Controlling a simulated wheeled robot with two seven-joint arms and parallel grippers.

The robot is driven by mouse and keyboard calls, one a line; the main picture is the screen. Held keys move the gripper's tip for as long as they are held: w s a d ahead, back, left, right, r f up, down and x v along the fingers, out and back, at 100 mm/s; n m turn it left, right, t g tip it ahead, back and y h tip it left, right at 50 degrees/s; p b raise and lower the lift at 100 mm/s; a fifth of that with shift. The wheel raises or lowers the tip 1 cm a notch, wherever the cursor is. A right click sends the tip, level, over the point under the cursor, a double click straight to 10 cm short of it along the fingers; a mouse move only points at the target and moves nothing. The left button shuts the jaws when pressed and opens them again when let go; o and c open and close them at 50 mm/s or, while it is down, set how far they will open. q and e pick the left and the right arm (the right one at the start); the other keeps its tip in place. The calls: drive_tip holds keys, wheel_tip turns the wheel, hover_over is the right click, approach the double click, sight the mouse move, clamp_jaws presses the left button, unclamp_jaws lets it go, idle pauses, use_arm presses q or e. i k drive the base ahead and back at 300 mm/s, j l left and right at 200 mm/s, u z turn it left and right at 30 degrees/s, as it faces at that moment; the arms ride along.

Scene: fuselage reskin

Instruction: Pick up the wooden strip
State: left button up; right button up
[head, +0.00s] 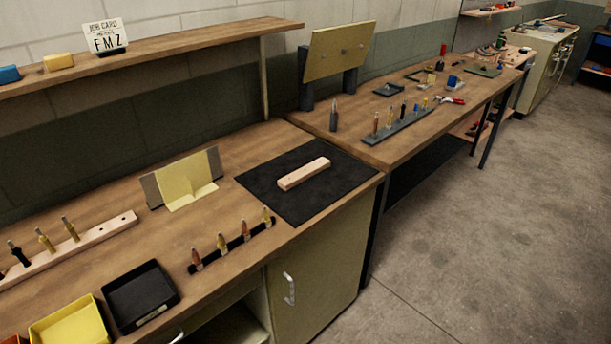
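The wooden strip (304,173) is a short, light-wood bar. It lies flat on a black mat (265,186) near the right end of the near workbench, set at a slant with its right end farther back. Nothing touches it from above and its top is fully visible. A longer light-wood rail (118,223) with several upright tools in it lies at the left of the same bench. Neither of my grippers shows in the head view.
A black rack (234,248) with several upright tools stands left of the mat, near the front edge. A bent yellow panel (188,183) stands behind it. Black (140,297) and yellow (70,325) trays sit at front left. Open floor (470,230) lies to the right.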

sight(288, 182)
drive_tip(key=i+l+u, duration=0.15)
drive_tip(key=i+l, duration=0.45)
drive_tip(key=i+l+u, duration=0.15)
drive_tip(key=i+l, duration=0.4)
drive_tip(key=l, duration=0.25)
